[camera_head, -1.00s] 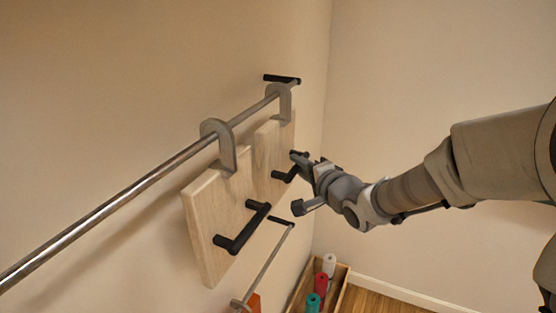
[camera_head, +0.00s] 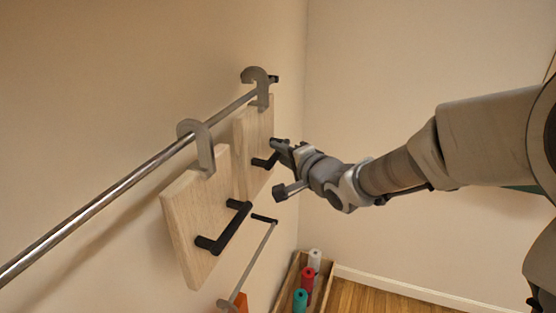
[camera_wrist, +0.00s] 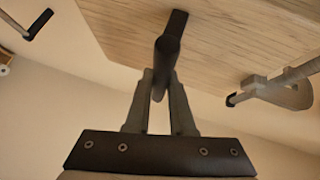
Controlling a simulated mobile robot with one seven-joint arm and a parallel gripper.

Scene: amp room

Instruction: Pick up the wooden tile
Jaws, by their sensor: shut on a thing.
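Two pale wooden tiles with grey hooks and black bar handles are at a wall rail. The far tile (camera_head: 243,150) has its hook (camera_head: 256,75) raised, its top above the rail; whether it still touches the rail I cannot tell. The near tile (camera_head: 183,215) hangs from the rail by its hook (camera_head: 199,135). My gripper (camera_head: 281,149) is at the far tile's handle (camera_head: 262,162). In the wrist view my gripper (camera_wrist: 162,85) is shut on that handle (camera_wrist: 170,42), with the tile's face (camera_wrist: 225,40) beyond it.
The metal rail (camera_head: 100,215) runs along the left wall, its black end (camera_head: 274,79) behind the far hook. A lower rail (camera_head: 255,260) holds an orange piece (camera_head: 241,303). A wooden box (camera_head: 280,291) with coloured rolls stands on the floor. Open room lies to the right.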

